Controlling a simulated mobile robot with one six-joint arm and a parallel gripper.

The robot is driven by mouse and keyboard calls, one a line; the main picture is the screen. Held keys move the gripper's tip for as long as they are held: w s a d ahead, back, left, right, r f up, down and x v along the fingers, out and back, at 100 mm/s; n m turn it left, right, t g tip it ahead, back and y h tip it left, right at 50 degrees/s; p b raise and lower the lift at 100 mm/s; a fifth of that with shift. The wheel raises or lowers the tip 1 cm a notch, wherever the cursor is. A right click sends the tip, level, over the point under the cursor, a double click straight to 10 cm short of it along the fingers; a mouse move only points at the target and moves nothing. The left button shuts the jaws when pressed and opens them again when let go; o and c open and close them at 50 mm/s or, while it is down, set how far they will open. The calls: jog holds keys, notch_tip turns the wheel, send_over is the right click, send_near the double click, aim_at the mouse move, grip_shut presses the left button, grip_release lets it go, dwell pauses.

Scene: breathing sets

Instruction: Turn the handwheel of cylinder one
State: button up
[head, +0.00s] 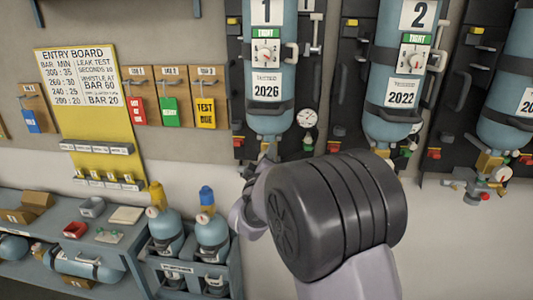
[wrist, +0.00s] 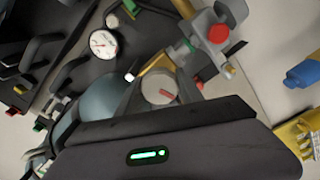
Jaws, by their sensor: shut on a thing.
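Cylinder one (head: 270,122) is a blue cylinder on the dark wall panel, valve end down, with a "1" label, a green "TIGHT" tag and "2026". My gripper (head: 258,172) is at its lower end, partly hidden behind my dark arm joint. In the wrist view a round grey handwheel (wrist: 158,88) with a red mark sits just beyond my gripper body, beside brass fittings (wrist: 160,64). My gripper is shut on it; the fingertip contact is hard to make out. Cylinder one also shows in the wrist view (wrist: 100,100).
A pressure gauge (head: 307,118) hangs right of cylinder one's lower end. Cylinder two (head: 385,125) hangs to the right, with another cylinder (head: 505,130) beyond it. A yellow entry board (head: 92,100) is on the wall at left. A bench (head: 95,245) with small cylinders stands below.

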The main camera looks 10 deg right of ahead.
jog(key=n+p, duration=0.2)
jog(key=n, duration=0.2)
jog(key=shift+r+n, duration=0.1)
jog(key=shift+n, duration=0.2)
jog(key=n+p, duration=0.2)
jog(key=n, duration=0.1)
jog(key=shift+n, duration=0.3)
jog(key=n+p, duration=0.3)
jog(key=n, duration=0.3)
jog(key=shift+p, duration=0.4)
jog(key=shift+f+n, duration=0.2)
jog(key=shift+n, duration=0.1)
jog(key=o, duration=1.4)
